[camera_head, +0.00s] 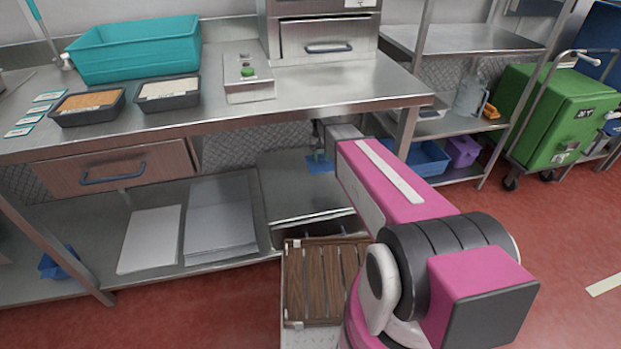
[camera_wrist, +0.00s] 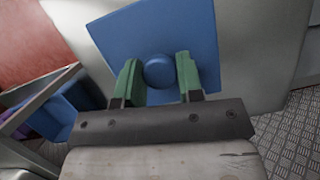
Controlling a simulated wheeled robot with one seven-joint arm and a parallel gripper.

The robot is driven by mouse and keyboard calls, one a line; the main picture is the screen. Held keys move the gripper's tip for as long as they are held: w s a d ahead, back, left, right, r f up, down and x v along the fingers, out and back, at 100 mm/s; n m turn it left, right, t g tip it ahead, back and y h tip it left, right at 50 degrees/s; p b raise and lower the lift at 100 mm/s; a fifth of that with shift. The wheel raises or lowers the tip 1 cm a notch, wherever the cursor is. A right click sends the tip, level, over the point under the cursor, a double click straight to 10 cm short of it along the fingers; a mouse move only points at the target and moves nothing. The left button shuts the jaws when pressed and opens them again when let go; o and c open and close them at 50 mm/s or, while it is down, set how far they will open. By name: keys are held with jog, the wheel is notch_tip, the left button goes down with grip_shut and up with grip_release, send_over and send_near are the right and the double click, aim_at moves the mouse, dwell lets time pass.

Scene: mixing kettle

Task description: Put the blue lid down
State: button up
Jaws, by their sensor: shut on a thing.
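The blue lid is a flat square plate with a round knob. In the wrist view the blue lid (camera_wrist: 120,38) is just beyond my gripper (camera_wrist: 159,75), whose green fingers stand on either side of the knob and are shut on it. In the head view a small part of the blue lid (camera_head: 318,166) shows below the front edge of the counter, above the lower steel surface. My arm partly hides my gripper (camera_head: 319,155) there. I cannot tell whether the lid touches the surface under it.
A steel counter (camera_head: 330,95) overhangs the lower shelf. White boards (camera_head: 152,240) lie on the shelf at left. A slatted wooden rack (camera_head: 325,280) is in front. A blue bin (camera_head: 428,160) and purple bin (camera_head: 462,152) stand at right. A green cart (camera_head: 560,112) is farther right.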

jog(key=shift+w+a+f, duration=0.2)
jog(key=shift+w+a, duration=0.1)
jog(key=shift+w, duration=0.35)
jog(key=shift+w+a+f, duration=0.15)
jog(key=shift+w+a, duration=0.1)
jog(key=shift+w, duration=0.35)
jog(key=s+d+f, duration=0.1)
jog(key=d+f, duration=0.1)
jog(key=d, duration=0.1)
jog(key=s+d+f, duration=0.2)
jog(key=d, duration=0.2)
jog(key=s+d+f, duration=0.1)
jog(key=d+f, duration=0.2)
jog(key=shift+s+d, duration=0.25)
jog(key=shift+f, duration=2)
jog(key=shift+f, duration=0.2)
jog(key=o, duration=0.9)
jog(key=shift+r, duration=0.15)
